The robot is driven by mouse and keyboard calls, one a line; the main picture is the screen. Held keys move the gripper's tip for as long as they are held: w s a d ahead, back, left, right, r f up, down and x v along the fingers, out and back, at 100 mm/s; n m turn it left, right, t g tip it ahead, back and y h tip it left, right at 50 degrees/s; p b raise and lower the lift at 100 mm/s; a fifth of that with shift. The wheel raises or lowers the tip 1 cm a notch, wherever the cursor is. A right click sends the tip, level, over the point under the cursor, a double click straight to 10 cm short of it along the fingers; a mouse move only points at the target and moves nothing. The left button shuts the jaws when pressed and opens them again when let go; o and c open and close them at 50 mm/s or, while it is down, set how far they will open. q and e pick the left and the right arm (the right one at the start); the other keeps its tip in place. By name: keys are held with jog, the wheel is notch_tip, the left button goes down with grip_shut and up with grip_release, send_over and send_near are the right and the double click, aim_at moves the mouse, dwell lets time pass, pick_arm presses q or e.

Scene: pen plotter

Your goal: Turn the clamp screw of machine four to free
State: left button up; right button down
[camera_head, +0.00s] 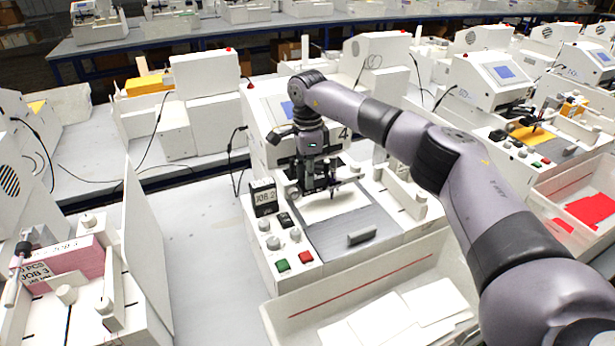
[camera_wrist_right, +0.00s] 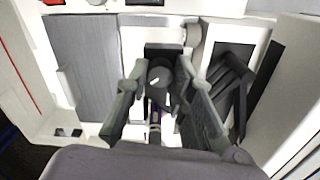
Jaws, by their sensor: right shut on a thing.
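Machine four (camera_head: 268,148) is the white plotter with a "4" on its front, in the middle of the head view. My right gripper (camera_head: 319,188) reaches down in front of it, over the back of the bed. In the right wrist view, my right gripper (camera_wrist_right: 160,76) has its two fingers on either side of a dark round clamp screw (camera_wrist_right: 159,74) with a short white mark on its face. It is shut on the screw. In the head view, the gripper hides the screw. My left gripper is in neither view.
A grey bed plate (camera_head: 352,226) lies in front, with green (camera_head: 283,265) and red (camera_head: 306,257) buttons to its left. A white tray with sheets (camera_head: 408,312) is in front. Other plotters stand on both sides.

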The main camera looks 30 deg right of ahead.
jog(key=shift+r+n, duration=0.1)
jog(key=shift+n, duration=1)
jog(key=shift+w, duration=0.1)
jog(key=c, duration=1.4)
grip_release()
jog(key=shift+o, duration=0.2)
notch_tip(320, 180, up, 12)
